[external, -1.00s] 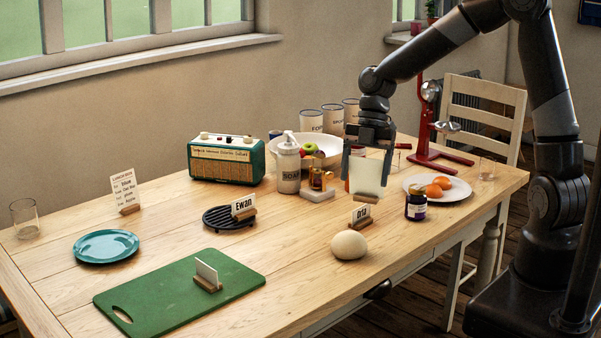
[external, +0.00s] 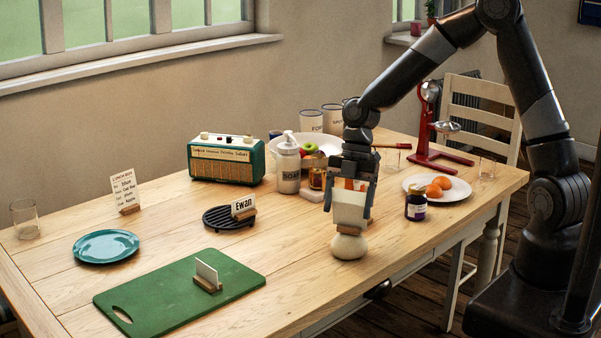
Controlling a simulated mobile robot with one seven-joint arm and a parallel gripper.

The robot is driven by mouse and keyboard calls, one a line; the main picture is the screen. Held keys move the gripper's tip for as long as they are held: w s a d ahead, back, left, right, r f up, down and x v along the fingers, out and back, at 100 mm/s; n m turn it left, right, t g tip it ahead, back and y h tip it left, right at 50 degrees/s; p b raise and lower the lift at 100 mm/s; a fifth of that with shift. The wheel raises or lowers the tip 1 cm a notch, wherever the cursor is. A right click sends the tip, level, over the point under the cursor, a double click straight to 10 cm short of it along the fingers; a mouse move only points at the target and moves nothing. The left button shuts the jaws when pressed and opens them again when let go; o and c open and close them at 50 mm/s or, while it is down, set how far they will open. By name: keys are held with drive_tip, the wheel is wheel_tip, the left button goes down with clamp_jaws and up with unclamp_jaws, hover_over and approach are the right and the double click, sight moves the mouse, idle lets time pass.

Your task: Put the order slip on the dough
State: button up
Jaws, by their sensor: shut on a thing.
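My gripper (external: 352,206) is shut on a blank-looking cream card, the order slip (external: 349,211), which it holds upright. A small wooden strip (external: 347,230) shows at the card's lower edge and looks like its foot. The pale round dough (external: 348,246) sits on the table near its front edge, directly below the card in the external view. The strip overlaps the top of the dough in the picture. I cannot tell whether they touch. The card and gripper hide what stands behind the dough.
A dark jam jar (external: 416,203) and a plate with oranges (external: 455,190) stand to the right. A green board (external: 160,290) with a card lies front left. A trivet (external: 215,218) with the "Ewan" card (external: 243,206) and a soap bottle (external: 288,165) are behind.

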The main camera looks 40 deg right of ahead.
drive_tip(key=o, duration=1.2)
drive_tip(key=shift+f, duration=0.1)
drive_tip(key=v, duration=1.2)
drive_tip(key=s+d+r+m+t+h, duration=0.1)
drive_tip(key=s+d+r+m+t, duration=0.1)
drive_tip(key=s+m, duration=0.5)
drive_tip(key=s+d+r+m+t+h, duration=0.1)
drive_tip(key=s+d+r+m+t, duration=0.1)
drive_tip(key=s+d+r+m, duration=0.3)
drive_tip(key=s+d+r+m+t+h, duration=0.2)
drive_tip(key=s+d+m, duration=0.4)
drive_tip(key=s+m, duration=0.3)
drive_tip(key=shift+s+d+r+m+t, duration=0.4)
drive_tip(key=shift+r+m+t, duration=0.2)
drive_tip(key=shift+r+m, duration=0.1)
